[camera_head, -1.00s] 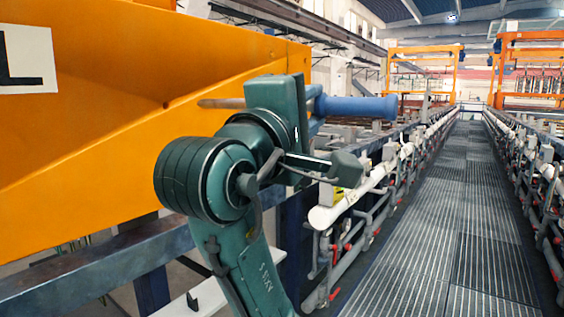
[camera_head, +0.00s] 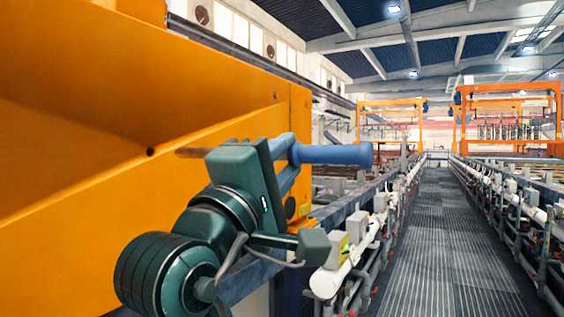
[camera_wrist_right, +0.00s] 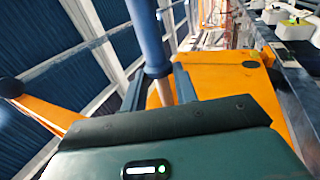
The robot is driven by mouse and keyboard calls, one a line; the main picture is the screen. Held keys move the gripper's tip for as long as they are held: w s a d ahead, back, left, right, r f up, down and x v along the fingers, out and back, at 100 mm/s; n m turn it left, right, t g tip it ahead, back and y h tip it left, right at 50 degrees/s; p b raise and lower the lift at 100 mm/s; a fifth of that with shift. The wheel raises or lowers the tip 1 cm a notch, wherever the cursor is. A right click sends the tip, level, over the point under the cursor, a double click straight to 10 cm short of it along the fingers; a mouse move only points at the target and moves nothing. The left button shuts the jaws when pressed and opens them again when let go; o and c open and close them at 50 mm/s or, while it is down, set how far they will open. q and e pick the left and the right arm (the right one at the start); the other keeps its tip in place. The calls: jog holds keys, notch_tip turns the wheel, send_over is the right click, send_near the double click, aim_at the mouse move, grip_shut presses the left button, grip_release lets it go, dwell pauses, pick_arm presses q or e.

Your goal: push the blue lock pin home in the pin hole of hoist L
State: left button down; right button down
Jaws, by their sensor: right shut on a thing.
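The blue lock pin has a blue handle (camera_head: 335,154) pointing right and a thin brownish shaft (camera_head: 192,153) pointing left. My right gripper (camera_head: 286,162) is shut on the pin near the handle's collar and holds it roughly level. The pin also shows in the right wrist view (camera_wrist_right: 147,35), between the fingers (camera_wrist_right: 160,88). The orange hoist L (camera_head: 80,210) fills the left side. A small dark pin hole (camera_head: 151,151) shows in its face. The shaft's tip appears just right of the hole, outside it; the depth between them is unclear. My left gripper is out of view.
A walkway with grating (camera_head: 440,230) runs away on the right. White pipes (camera_head: 335,275) and grey boxes line its left side, close to my right arm. Orange frames (camera_head: 390,105) stand far back. The air right of the handle is free.

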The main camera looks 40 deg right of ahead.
aim_at(191, 153)
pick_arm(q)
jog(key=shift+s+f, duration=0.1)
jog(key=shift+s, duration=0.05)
pick_arm(e)
jog(key=shift+s, duration=0.1)
jog(key=shift+a, duration=0.1)
jog(key=shift+w+a, duration=0.35)
jog(key=shift+w, duration=0.55)
jog(key=shift+w+a, duration=0.4)
jog(key=shift+w, duration=0.5)
jog(key=shift+w+a, duration=0.35)
jog(key=shift+w, duration=0.55)
pick_arm(q)
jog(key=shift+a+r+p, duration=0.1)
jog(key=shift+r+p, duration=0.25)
jog(key=shift+p, duration=0.2)
pick_arm(e)
jog(key=w+a, duration=0.2)
jog(key=w, duration=0.4)
jog(key=shift+w+a+r, duration=0.15)
jog(key=shift+w+a, duration=0.15)
jog(key=shift+a, duration=0.05)
dwell(1.4)
